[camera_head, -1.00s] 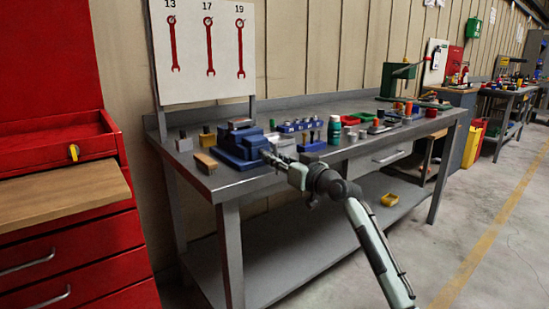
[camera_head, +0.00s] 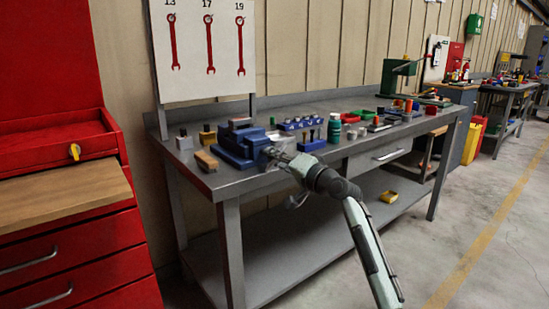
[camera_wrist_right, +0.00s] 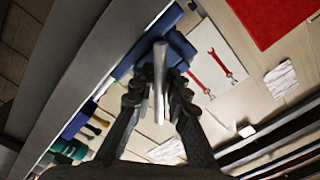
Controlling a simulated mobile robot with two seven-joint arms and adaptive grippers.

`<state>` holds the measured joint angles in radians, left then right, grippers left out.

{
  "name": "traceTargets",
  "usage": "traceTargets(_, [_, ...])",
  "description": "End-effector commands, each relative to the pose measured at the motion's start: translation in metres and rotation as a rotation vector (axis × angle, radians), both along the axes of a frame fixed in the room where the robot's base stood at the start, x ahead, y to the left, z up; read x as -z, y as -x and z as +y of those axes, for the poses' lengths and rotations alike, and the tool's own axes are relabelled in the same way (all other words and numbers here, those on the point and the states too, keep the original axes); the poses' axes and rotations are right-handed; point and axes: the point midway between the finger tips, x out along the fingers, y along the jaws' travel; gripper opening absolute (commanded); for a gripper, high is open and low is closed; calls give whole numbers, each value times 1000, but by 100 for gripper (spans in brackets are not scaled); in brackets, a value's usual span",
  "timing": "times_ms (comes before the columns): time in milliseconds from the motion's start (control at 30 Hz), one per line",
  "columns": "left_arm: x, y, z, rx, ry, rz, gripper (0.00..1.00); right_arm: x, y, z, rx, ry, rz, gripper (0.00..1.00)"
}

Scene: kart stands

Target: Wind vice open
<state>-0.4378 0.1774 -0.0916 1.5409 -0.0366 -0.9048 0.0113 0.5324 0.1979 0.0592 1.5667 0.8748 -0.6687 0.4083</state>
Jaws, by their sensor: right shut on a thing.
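The blue vice (camera_head: 238,148) sits at the near left corner of the grey workbench (camera_head: 283,178). It also shows in the right wrist view (camera_wrist_right: 178,45), behind the fingers. My right gripper (camera_head: 270,154) is at the vice's right front side. In the right wrist view, my right gripper (camera_wrist_right: 160,85) has its two dark fingers shut on the vice's pale metal handle bar (camera_wrist_right: 159,75). The bar runs lengthwise between the fingers. The opening of the vice jaws is too small to tell. My left gripper is in neither view.
A wooden block (camera_head: 206,160) lies left of the vice. A blue socket rack (camera_head: 300,124), a green bottle (camera_head: 334,128) and several small parts stand to its right. The red tool cabinet (camera_head: 75,235) is at the left.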

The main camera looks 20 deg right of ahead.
Motion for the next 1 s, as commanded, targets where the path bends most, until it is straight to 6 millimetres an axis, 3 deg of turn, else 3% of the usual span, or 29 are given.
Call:
traceTargets(600, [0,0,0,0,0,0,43,-1,0,0,1,-521,187,0])
traceTargets(1000, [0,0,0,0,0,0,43,-1,0,0,0,-703,254,0])
